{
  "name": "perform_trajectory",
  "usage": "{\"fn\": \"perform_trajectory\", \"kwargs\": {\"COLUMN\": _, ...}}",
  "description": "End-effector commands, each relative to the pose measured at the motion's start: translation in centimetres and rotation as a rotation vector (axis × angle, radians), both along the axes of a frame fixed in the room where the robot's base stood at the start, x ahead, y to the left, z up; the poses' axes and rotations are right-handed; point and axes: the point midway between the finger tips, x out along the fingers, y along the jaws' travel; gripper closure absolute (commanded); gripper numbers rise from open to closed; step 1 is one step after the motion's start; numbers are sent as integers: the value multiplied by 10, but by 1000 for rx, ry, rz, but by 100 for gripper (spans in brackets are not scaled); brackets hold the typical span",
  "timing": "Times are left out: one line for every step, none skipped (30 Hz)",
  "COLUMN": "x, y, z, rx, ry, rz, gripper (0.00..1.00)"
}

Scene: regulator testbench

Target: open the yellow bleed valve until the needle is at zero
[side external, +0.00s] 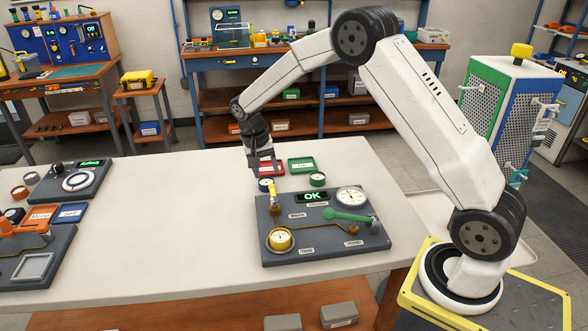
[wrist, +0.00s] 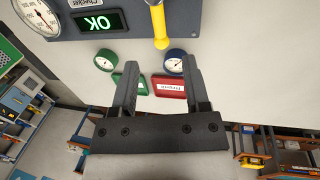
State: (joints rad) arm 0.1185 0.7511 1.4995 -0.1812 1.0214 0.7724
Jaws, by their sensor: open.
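The yellow bleed valve (side external: 273,198) has a yellow lever at the back left of the grey test panel (side external: 325,252). In the wrist view its yellow handle (wrist: 159,28) shows at the top, beyond my fingertips. My gripper (side external: 266,168) is open and empty, above and behind the valve, apart from it. Its two fingers (wrist: 158,65) show in the wrist view with the handle beyond the gap. A large white dial gauge (side external: 352,197) sits at the panel's back right; its needle is too small to read surely. The panel display (side external: 312,197) reads OK.
The panel also has a green lever (side external: 348,216) and a yellow-rimmed gauge (side external: 280,239). Behind it are a green-rimmed gauge (wrist: 106,60), a blue-rimmed gauge (wrist: 174,62), a red tray (side external: 268,168) and a green tray (side external: 302,164).

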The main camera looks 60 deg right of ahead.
Motion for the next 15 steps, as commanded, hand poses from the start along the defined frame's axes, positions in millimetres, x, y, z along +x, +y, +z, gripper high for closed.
{"fn": "perform_trajectory", "kwargs": {"x": -2, "y": -1, "z": -6, "rx": 1, "ry": 3, "rz": -1, "gripper": 40}}
{"fn": "perform_trajectory", "kwargs": {"x": -2, "y": -1, "z": -9, "rx": 0, "ry": 3, "rz": 0, "gripper": 40}}
{"fn": "perform_trajectory", "kwargs": {"x": -3, "y": -2, "z": -14, "rx": 1, "ry": 2, "rz": 0, "gripper": 40}}
{"fn": "perform_trajectory", "kwargs": {"x": -3, "y": -3, "z": -17, "rx": 0, "ry": 3, "rz": 0, "gripper": 40}}
{"fn": "perform_trajectory", "kwargs": {"x": -4, "y": -3, "z": -21, "rx": 0, "ry": 3, "rz": 0, "gripper": 40}}
{"fn": "perform_trajectory", "kwargs": {"x": -4, "y": -4, "z": -26, "rx": 0, "ry": 3, "rz": 0, "gripper": 40}}
{"fn": "perform_trajectory", "kwargs": {"x": -5, "y": -5, "z": -30, "rx": 0, "ry": 3, "rz": 0, "gripper": 40}}
{"fn": "perform_trajectory", "kwargs": {"x": -5, "y": -5, "z": -34, "rx": 0, "ry": 3, "rz": 0, "gripper": 40}}
{"fn": "perform_trajectory", "kwargs": {"x": -6, "y": -6, "z": -38, "rx": 1, "ry": 2, "rz": 0, "gripper": 40}}
{"fn": "perform_trajectory", "kwargs": {"x": -7, "y": -6, "z": -42, "rx": 1, "ry": 2, "rz": 0, "gripper": 40}}
{"fn": "perform_trajectory", "kwargs": {"x": -7, "y": -6, "z": -45, "rx": 0, "ry": 3, "rz": 0, "gripper": 40}}
{"fn": "perform_trajectory", "kwargs": {"x": -7, "y": -7, "z": -49, "rx": 1, "ry": 2, "rz": -1, "gripper": 40}}
{"fn": "perform_trajectory", "kwargs": {"x": -8, "y": -7, "z": -51, "rx": 1, "ry": 2, "rz": -1, "gripper": 40}}
{"fn": "perform_trajectory", "kwargs": {"x": -8, "y": -8, "z": -53, "rx": 1, "ry": 1, "rz": -1, "gripper": 40}}
{"fn": "perform_trajectory", "kwargs": {"x": -8, "y": -8, "z": -56, "rx": 1, "ry": 1, "rz": -1, "gripper": 40}}
